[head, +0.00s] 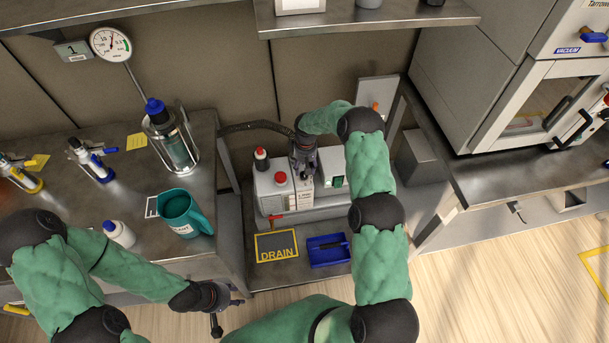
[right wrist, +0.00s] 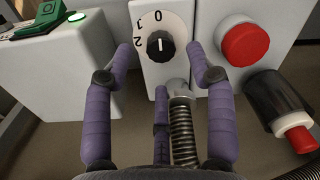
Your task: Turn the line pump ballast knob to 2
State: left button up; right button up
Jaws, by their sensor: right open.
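The ballast knob (right wrist: 160,45) is a round black knob on a white dial plate in the right wrist view. The plate reads 0 at the top, with 1 and 2 to the left. The knob's white line stands upright, toward the 0. My right gripper (right wrist: 162,62) is open, with a purple finger on each side of the knob and a third below; I see no clear contact. In the head view, my right gripper (head: 304,166) is over the pump (head: 270,192) and hides the knob. My left gripper (head: 220,306) is low by the left bench, fingers spread and empty.
In the head view, a blue tray (head: 328,250) and a yellow DRAIN frame (head: 276,246) lie before the pump. A teal jug (head: 181,212) stands on the left bench.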

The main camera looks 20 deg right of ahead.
aim_at(304, 176)
jog(key=shift+f+b, duration=0.55)
jog(key=shift+f, duration=1.5)
grip_shut()
